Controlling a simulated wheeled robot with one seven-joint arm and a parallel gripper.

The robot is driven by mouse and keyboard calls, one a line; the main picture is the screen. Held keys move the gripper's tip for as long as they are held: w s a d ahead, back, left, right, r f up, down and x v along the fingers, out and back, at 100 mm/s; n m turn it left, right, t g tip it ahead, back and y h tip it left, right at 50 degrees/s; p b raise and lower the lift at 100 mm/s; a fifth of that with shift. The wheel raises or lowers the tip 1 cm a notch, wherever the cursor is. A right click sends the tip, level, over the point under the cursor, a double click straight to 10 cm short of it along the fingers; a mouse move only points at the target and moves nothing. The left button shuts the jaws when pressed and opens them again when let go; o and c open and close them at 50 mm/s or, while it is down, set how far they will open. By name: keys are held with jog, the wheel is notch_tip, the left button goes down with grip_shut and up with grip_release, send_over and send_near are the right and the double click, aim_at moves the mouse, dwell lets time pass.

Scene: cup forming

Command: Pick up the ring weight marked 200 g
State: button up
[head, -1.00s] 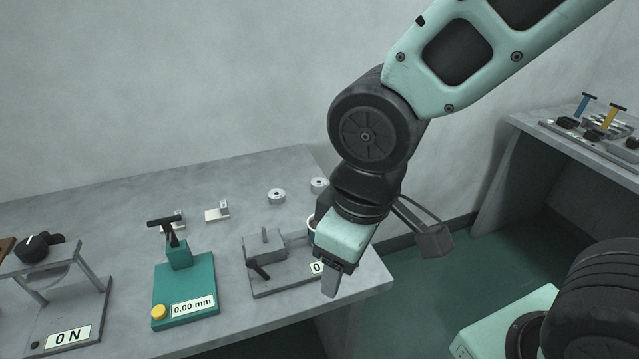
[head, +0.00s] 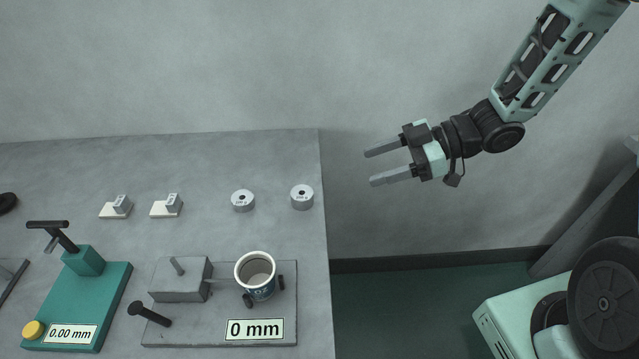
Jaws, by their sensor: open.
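Two silver ring weights stand near the back right of the grey table in the head view. One ring weight (head: 242,201) is to the left, and the other, slightly larger ring weight (head: 302,197) is nearer the right edge. Their markings are too small to read, so I cannot tell which is the 200 g one. My gripper (head: 371,168) is open and empty, to the right of both weights and past the table's right edge in the picture. Its two fingers point left toward them. Nothing hides the weights.
A grey fixture (head: 219,331) reading 0 mm holds a cup (head: 256,276) in front of the weights. A green gauge (head: 103,306) reading 0.00 mm stands at front left. Two small pale blocks (head: 114,208) (head: 165,209) lie left of the weights. The table (head: 275,155) is bare behind them.

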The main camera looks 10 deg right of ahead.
aim_at(307, 193)
jog(key=shift+s+f+b+x, duration=0.1)
jog(key=shift+s+b+x, duration=0.1)
jog(key=shift+x, duration=2.6)
jog(key=shift+s+f+b+x, duration=0.1)
jog(key=shift+b+x, duration=0.05)
jog(key=shift+x, duration=2.65)
jog(key=shift+s+f+b+x, duration=0.1)
jog(key=shift+s+b+x, duration=0.1)
jog(key=shift+x, duration=2.6)
jog(key=shift+y, duration=0.3)
jog(key=c, duration=1.2)
